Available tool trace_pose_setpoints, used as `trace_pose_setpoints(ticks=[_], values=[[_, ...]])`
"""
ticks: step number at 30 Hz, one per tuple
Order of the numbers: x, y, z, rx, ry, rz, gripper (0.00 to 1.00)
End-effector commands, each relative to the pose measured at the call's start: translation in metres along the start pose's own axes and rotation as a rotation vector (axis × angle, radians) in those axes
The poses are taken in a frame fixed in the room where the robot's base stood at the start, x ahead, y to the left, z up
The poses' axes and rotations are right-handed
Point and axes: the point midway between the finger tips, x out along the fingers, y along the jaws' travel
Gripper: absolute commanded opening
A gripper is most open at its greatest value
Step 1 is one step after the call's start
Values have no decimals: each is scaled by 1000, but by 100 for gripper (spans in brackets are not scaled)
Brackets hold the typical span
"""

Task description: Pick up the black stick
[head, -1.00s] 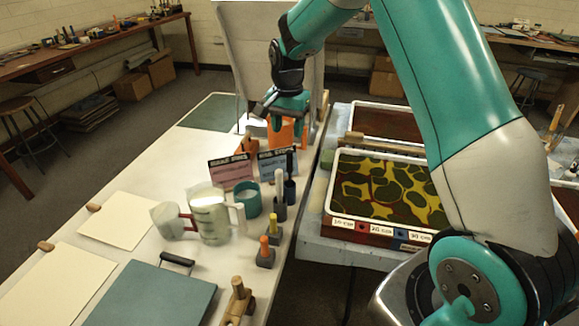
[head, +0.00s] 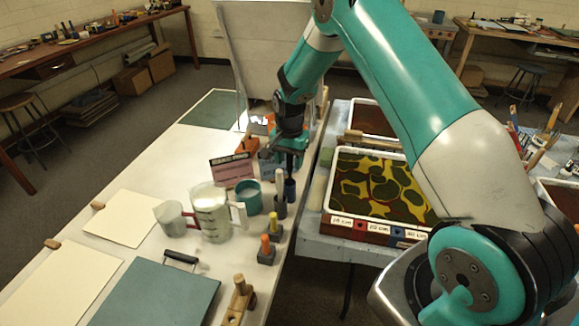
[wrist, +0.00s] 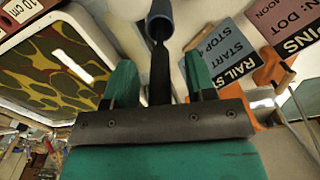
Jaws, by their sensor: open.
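The black stick (wrist: 160,75) stands in a small blue holder (head: 290,190) on the white table, near its right edge. In the wrist view the stick rises out of the blue holder (wrist: 160,22) and lies between my two green fingers. My gripper (wrist: 158,62) is open around the stick, with a visible gap on each side. In the head view my gripper (head: 284,157) is right above the blue holder and hides most of the stick.
A teal cup (head: 249,197), a white measuring jug (head: 211,213) and grey holders with coloured sticks (head: 267,250) stand close by. Sign cards (head: 231,171) stand just behind. A marbling tray (head: 331,222) lies to the right.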

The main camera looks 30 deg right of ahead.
Motion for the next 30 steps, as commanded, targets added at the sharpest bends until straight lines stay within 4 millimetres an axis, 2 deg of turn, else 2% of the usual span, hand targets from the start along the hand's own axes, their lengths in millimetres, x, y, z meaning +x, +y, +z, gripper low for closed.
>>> trace_pose_setpoints(ticks=[1,6,8,20,26,30], values=[[0,0,0,0,0,0,51],[0,0,0,0,0,0,12],[0,0,0,0,0,0,0],[-5,0,0,0,0,0,0],[-30,-1,-1,0,3,-3,0],[-61,-1,-1,0,4,-5,0]])
